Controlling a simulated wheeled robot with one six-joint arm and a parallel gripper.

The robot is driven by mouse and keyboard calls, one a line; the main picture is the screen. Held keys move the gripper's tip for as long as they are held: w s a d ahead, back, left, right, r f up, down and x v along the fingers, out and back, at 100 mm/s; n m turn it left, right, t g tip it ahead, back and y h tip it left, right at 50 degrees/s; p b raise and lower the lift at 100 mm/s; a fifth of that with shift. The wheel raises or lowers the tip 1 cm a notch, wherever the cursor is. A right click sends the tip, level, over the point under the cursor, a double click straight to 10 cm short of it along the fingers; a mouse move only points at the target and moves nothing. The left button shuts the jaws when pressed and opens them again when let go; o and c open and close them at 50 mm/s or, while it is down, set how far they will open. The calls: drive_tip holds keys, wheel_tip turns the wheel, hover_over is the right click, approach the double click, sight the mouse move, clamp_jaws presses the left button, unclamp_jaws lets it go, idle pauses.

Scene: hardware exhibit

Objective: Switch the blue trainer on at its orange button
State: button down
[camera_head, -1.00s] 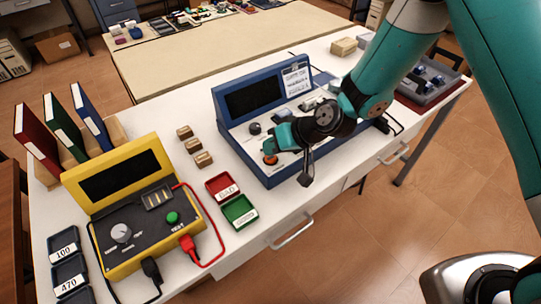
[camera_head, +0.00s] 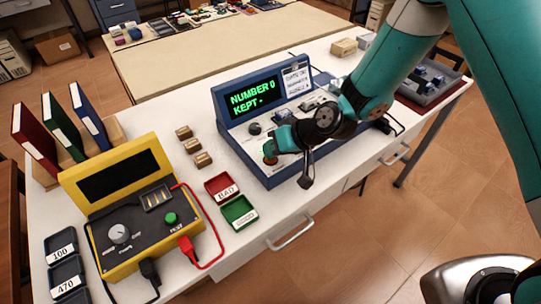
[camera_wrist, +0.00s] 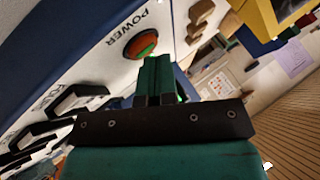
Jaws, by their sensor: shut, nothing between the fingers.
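The blue trainer (camera_head: 283,173) stands on the white table. Its display (camera_head: 252,97) is lit with green text reading "NUMBER 0 KEPT". The orange button (camera_head: 270,158) is at its front left corner, mostly hidden by my gripper in the head view. In the wrist view the orange button (camera_wrist: 141,43) shows beside the word "POWER", with a green glint at its lower edge. My gripper (camera_head: 271,150) is shut and empty, with its tips at the button. In the wrist view the fingertips (camera_wrist: 154,60) overlap the button's lower edge; I cannot tell whether they touch.
A yellow tester (camera_head: 135,215) with a dark display and red and black leads stands at left. Red (camera_head: 222,187) and green (camera_head: 240,212) trays lie between it and the trainer. Small wooden blocks (camera_head: 203,160) sit behind them. A grey bin (camera_head: 435,82) is at right.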

drive_tip(key=shift+r, duration=0.35)
drive_tip(key=shift+r+p, duration=2.1)
drive_tip(key=shift+r, duration=0.95)
